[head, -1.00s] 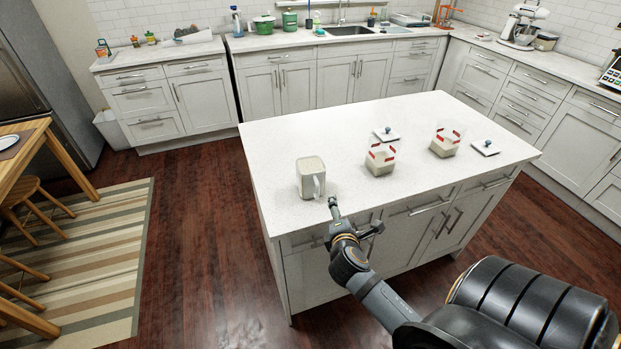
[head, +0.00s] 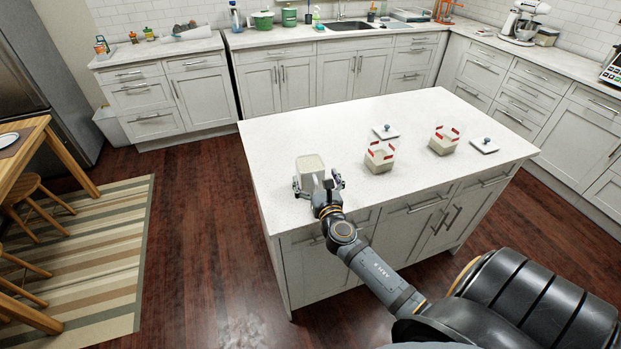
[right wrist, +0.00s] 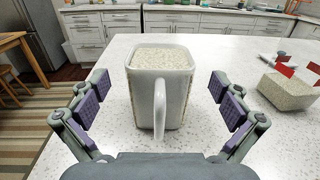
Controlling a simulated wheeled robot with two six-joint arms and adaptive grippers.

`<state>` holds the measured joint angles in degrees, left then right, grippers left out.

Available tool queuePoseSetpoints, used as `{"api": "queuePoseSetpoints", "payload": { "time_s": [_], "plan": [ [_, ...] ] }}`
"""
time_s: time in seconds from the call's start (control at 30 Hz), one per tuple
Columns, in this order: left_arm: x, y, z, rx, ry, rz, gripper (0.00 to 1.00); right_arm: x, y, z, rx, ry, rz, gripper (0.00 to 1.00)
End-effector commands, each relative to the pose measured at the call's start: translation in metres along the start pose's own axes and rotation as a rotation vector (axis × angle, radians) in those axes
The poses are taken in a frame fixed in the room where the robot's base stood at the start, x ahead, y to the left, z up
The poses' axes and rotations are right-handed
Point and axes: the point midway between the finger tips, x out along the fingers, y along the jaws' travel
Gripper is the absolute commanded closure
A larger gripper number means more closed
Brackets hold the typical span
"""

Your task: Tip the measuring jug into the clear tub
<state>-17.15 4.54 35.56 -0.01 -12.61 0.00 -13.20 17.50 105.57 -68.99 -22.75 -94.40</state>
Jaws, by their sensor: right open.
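The measuring jug (head: 311,165) stands upright on the island's near left part, filled with pale grains, its handle facing me in the right wrist view (right wrist: 145,90). My right gripper (head: 318,183) is open, with one finger on each side of the jug; in the right wrist view both purple pads stand apart from its walls. Two clear tubs with red clips stand uncovered to the jug's right: a nearer one (head: 380,160) and a farther one (head: 443,145). Pale grains show in the tub at the right edge of the right wrist view (right wrist: 288,93). My left gripper is not in view.
The white island top (head: 290,130) is clear left of and behind the jug. Two lids with dark knobs lie by the tubs, one behind (head: 384,132) and one at the right (head: 484,147). A wooden table (head: 25,150) stands far left.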

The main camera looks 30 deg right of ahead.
Motion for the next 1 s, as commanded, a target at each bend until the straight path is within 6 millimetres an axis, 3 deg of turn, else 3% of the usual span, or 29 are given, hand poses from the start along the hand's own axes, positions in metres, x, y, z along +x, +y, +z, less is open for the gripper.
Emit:
{"api": "queuePoseSetpoints", "payload": {
  "time_s": [0.3,0.6,1.0],
  "plan": [
    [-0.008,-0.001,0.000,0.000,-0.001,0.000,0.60,0.045,0.000,0.000,0.002,-0.001,-0.002,0.00],
    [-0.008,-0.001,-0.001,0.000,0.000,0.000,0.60,0.052,0.000,-0.001,0.002,0.001,-0.001,0.00],
    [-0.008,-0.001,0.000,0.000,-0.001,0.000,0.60,0.051,0.000,-0.001,0.002,0.001,-0.001,0.54]
  ]
}}
